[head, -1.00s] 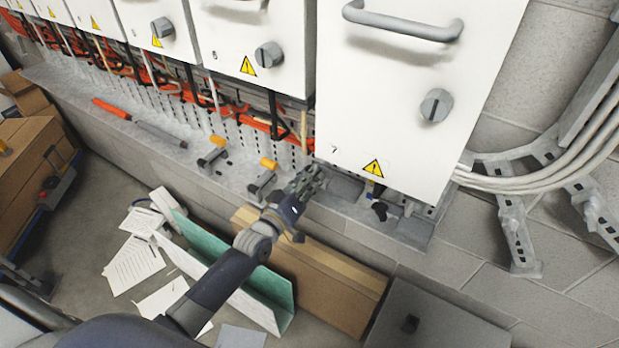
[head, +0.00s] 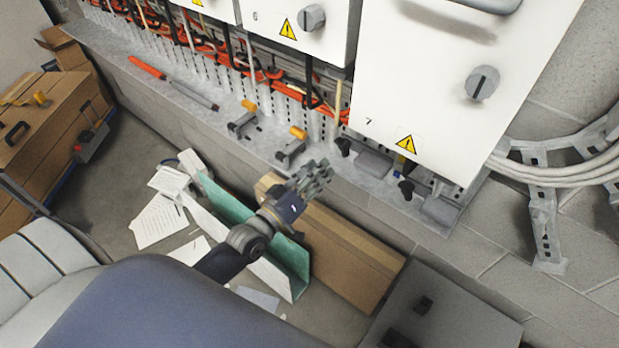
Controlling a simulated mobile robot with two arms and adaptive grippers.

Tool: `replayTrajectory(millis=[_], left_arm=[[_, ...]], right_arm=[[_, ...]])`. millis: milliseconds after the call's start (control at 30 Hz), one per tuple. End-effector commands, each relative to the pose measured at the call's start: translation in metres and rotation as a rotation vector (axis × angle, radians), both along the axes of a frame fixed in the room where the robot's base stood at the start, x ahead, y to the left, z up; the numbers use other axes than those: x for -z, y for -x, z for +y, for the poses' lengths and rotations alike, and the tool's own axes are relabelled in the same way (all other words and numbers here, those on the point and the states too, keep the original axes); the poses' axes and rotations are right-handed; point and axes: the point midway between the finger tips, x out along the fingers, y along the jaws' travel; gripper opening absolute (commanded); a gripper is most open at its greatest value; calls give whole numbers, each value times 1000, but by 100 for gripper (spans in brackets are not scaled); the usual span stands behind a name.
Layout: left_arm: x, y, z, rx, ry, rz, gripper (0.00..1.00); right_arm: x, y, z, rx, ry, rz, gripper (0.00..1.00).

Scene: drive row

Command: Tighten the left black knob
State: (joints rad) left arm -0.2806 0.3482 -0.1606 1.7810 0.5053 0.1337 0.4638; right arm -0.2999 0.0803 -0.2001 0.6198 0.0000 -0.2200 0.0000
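The left black knob (head: 343,146) sits on the ledge under the lower left edge of white cabinet 7, beside a grey block (head: 373,164). A second black knob (head: 406,190) is further right, beside another grey block (head: 440,211). My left gripper (head: 318,174) is in front of the ledge, just left of and below the left knob in the picture. It looks apart from the knob and appears to hold nothing. Its fingers are too small and foreshortened to tell whether they are open. My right gripper does not show.
Two clamps with yellow-orange handles (head: 298,132) and a red-and-grey tool (head: 146,67) lie along the ledge (head: 245,162). White cabinet 7 (head: 425,90) overhangs the knobs. A cardboard box (head: 345,255), green folder (head: 270,243) and papers (head: 158,221) are on the floor below.

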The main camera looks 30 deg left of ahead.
Motion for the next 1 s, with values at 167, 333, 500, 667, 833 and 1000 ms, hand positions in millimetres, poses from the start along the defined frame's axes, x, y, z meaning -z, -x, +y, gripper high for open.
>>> replayTrajectory(millis=[167,333,500,667,833,1000], left_arm=[[0,21,4,0,1,0,31],[0,27,5,0,1,-1,31],[-1,27,5,0,0,-1,31],[0,27,5,0,0,-1,31],[1,27,5,-1,0,1,31],[40,30,10,-12,-53,73,31]], right_arm=[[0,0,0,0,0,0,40],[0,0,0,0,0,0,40],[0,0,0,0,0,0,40],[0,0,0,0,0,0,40],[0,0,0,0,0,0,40],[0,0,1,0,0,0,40]])
